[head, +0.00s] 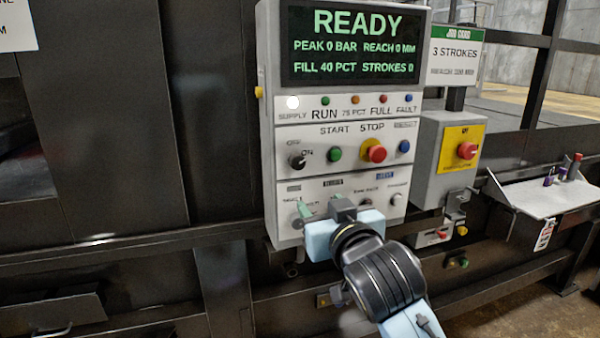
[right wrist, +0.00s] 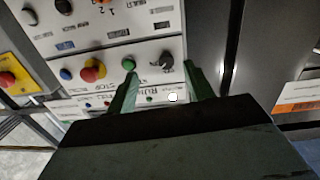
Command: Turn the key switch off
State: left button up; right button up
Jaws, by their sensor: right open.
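The key switch (head: 297,161) is a black round knob marked OFF and ON at the left of the START/STOP row on the grey control panel (head: 266,130). Its pale mark seems to point toward ON. In the right wrist view the key switch (right wrist: 167,61) shows between the lines of my two green fingers. My right gripper (head: 320,208) is open and empty, in front of the panel's lower row and below the key switch in the head view. It also shows in the right wrist view (right wrist: 161,72). Contact with the knob cannot be seen. My left gripper is out of view.
The green START button (head: 334,154) and red STOP button (head: 376,152) sit right of the switch. The screen (head: 355,45) reads READY, and the white SUPPLY lamp (head: 293,102) is lit.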

aim_at(298, 163)
jog(key=shift+t, duration=0.3)
jog(key=w+a+r, duration=0.1)
jog(key=w, duration=0.2)
jog(key=w+a+r+p, duration=0.1)
jog(key=w, duration=0.3)
jog(key=w+a+r+p, duration=0.1)
jog(key=w+a, duration=0.1)
jog(key=w, duration=0.2)
jog(key=shift+w+r, duration=0.15)
jog(key=shift+w, duration=0.1)
jog(key=c, duration=1)
